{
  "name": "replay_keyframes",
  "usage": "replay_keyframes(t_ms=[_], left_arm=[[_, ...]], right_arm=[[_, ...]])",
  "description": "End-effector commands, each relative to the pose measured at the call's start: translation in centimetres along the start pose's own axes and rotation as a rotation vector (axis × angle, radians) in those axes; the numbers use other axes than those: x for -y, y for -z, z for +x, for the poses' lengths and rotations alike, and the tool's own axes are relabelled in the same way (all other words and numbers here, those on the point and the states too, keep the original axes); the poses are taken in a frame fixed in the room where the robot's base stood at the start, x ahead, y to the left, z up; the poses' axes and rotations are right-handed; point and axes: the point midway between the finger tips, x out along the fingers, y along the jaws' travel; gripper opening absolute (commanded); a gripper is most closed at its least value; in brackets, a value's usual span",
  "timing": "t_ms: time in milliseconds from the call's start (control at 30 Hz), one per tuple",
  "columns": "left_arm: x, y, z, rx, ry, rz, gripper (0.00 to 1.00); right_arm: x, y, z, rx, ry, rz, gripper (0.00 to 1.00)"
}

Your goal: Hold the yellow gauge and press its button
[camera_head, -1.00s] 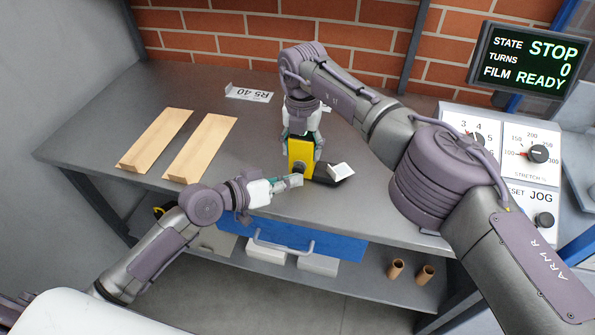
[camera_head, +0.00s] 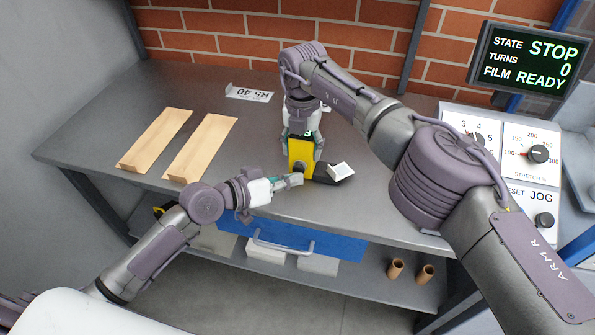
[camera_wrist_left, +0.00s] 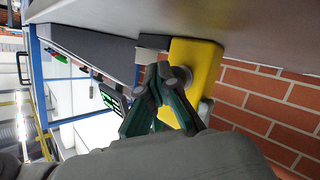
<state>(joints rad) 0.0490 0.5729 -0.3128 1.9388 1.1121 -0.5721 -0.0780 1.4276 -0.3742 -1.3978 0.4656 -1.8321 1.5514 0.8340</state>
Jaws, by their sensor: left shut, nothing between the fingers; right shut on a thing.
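The yellow gauge (camera_head: 300,152) is upright near the front edge of the table, below my right gripper (camera_head: 303,143). My right gripper is shut on it from above. My left gripper (camera_head: 297,179) is shut and empty, close in front of the gauge's lower front. In the left wrist view the gauge (camera_wrist_left: 207,62) shows a round grey button (camera_wrist_left: 183,76) on its face. The left fingertips (camera_wrist_left: 158,76) are right beside the button. I cannot tell whether they touch it.
A dark base with a white block (camera_head: 341,170) is just right of the gauge. A control panel (camera_head: 538,154) stands at the right.

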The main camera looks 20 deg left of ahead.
Motion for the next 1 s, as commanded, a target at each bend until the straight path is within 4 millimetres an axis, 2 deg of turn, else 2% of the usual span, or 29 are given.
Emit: replay_keyframes(t_ms=[233, 633, 1000], left_arm=[[-0.7, -0.6, -1.0, -0.001, 0.0, 0.0, 0.0], [-0.9, -0.9, -1.2, 0.0, 0.0, -0.001, 0.0], [-2.6, -2.7, -3.7, 0.001, 0.001, 0.001, 0.0]], right_arm=[[-0.1, 0.1, 0.0, -0.001, -0.001, -0.001, 0.15], [0.0, 0.0, 0.0, 0.0, -0.001, 0.0, 0.15], [0.0, 0.0, 0.0, 0.0, 0.0, 0.0, 0.15]])
